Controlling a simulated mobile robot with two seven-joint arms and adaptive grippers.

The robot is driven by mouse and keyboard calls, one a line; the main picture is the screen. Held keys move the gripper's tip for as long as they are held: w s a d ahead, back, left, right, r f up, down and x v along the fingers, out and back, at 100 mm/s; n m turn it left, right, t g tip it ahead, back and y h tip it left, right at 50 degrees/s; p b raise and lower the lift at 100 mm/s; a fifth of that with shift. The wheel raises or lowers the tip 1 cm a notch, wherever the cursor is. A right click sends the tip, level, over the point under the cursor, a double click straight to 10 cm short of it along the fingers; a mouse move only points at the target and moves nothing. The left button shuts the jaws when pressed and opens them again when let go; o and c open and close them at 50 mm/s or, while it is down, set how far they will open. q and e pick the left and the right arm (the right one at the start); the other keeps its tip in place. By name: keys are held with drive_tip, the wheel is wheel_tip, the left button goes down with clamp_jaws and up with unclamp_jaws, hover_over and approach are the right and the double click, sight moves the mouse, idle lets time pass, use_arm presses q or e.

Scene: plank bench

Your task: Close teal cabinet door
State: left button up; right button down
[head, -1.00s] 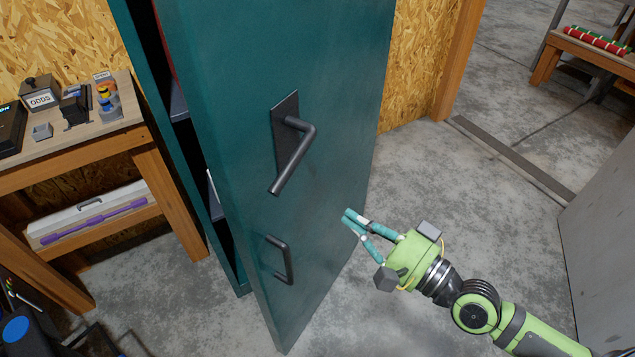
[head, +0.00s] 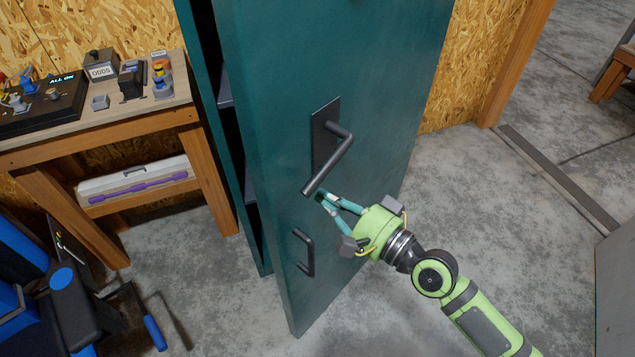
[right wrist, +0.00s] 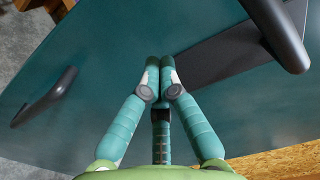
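The teal cabinet door (head: 375,115) stands open in the head view, its outer face towards my right arm. A dark lever handle (head: 328,160) on a black plate sits mid-door, with a dark pull handle (head: 304,252) below it. My right gripper (head: 322,198) is at the door's outer face, its tips just below the lever's free end. In the right wrist view the fingertips (right wrist: 159,64) are together with nothing seen between them, in front of the teal panel. I cannot tell whether they touch it. Part of the cabinet interior (head: 228,110) shows left of the door. My left gripper is not in view.
A wooden workbench (head: 95,140) with small items stands left of the cabinet. A blue and black object (head: 55,300) is at the lower left. Concrete floor (head: 470,230) is clear right of the door. A grey panel (head: 615,280) stands at the right edge.

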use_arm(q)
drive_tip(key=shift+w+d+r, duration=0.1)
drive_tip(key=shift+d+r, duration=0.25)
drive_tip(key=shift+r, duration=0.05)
use_arm(e)
drive_tip(key=shift+x, duration=1.45)
drive_tip(key=shift+d, duration=0.1)
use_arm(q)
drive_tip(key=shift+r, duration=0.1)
